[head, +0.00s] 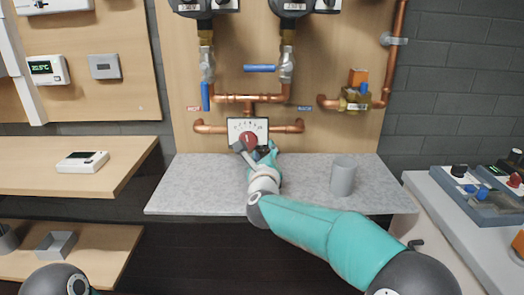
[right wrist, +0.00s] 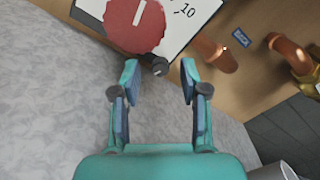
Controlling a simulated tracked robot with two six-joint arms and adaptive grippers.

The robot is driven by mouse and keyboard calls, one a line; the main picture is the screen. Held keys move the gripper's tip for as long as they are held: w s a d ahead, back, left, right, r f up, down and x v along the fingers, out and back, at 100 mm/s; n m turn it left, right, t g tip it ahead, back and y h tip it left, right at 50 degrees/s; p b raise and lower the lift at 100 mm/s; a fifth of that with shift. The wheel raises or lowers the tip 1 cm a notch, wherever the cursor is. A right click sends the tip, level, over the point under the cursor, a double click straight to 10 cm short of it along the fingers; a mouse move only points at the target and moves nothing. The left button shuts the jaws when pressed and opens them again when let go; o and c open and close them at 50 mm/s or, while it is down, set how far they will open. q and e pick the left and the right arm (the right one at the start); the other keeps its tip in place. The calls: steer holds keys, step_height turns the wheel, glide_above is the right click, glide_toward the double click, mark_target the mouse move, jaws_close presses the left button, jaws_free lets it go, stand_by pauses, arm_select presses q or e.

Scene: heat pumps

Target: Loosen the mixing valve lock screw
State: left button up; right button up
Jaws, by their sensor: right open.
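The mixing valve is a white scale plate (head: 234,125) with a red dial (head: 248,138), set among copper pipes on the wooden wall panel. In the right wrist view the red dial (right wrist: 135,24) and plate (right wrist: 176,42) fill the top. A small dark lock screw (right wrist: 158,66) sticks out below the dial at the plate's lower edge. My right gripper (head: 264,153) is just below the valve plate. In the right wrist view its two fingers (right wrist: 160,78) are apart, with the screw between the tips; I see no clear contact. My left gripper is out of view.
A grey speckled shelf (head: 190,185) lies under the valve, with a grey cup (head: 343,177) right of my arm. A bench with control boxes (head: 490,195) stands far right. The shelf's left part is clear.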

steer(key=shift+w, duration=0.25)
jaws_close()
steer(key=shift+a, duration=0.35)
steer(key=shift+d, duration=0.2)
steer(key=shift+f, duration=0.1)
